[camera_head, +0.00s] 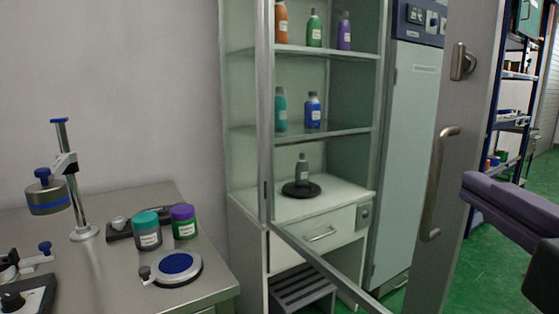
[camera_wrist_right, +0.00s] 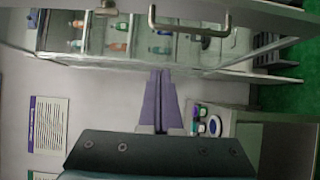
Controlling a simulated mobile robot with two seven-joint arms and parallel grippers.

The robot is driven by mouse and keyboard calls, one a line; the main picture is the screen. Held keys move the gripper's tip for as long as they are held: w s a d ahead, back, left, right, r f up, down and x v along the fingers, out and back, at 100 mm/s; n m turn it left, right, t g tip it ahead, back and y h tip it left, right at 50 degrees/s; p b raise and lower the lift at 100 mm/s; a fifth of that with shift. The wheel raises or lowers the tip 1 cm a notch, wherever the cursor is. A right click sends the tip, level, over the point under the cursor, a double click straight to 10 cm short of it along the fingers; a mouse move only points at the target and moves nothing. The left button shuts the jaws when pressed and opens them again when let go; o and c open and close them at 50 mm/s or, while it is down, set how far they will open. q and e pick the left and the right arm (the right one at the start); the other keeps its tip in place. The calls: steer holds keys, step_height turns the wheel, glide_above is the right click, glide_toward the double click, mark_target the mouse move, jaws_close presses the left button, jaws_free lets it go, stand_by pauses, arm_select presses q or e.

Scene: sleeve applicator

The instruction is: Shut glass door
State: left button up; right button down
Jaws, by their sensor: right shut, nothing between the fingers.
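The glass door (camera_head: 474,115) of the cabinet stands open, swung out toward me. Its wide grey edge frame carries a long bar handle (camera_head: 437,185) and a small latch (camera_head: 462,62). Its lower rail slants down to the right across the cabinet front. The handle also shows in the right wrist view (camera_wrist_right: 190,30). My right gripper (camera_head: 467,190), with purple fingers, is shut and empty just right of the door frame near the handle. In the wrist view its closed fingers (camera_wrist_right: 160,75) point toward the door; I cannot tell whether they touch it. My left gripper is out of view.
The cabinet shelves (camera_head: 330,52) hold several bottles. A steel bench (camera_head: 95,285) at the left carries a stand, jars and a round blue-topped plate. A tall pale locker (camera_head: 408,150) stands behind the door. Green floor (camera_head: 475,265) shows at the right.

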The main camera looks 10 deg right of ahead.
steer(key=p, duration=0.1)
glide_toward(438, 163)
steer(key=w+a+r, duration=0.2)
steer(key=w+a, duration=0.1)
steer(key=w, duration=0.1)
steer(key=w+d, duration=0.1)
steer(key=w+d+p, duration=0.1)
steer(key=w+d, duration=0.1)
steer(key=shift+d+f, duration=0.1)
steer(key=shift+f, duration=0.1)
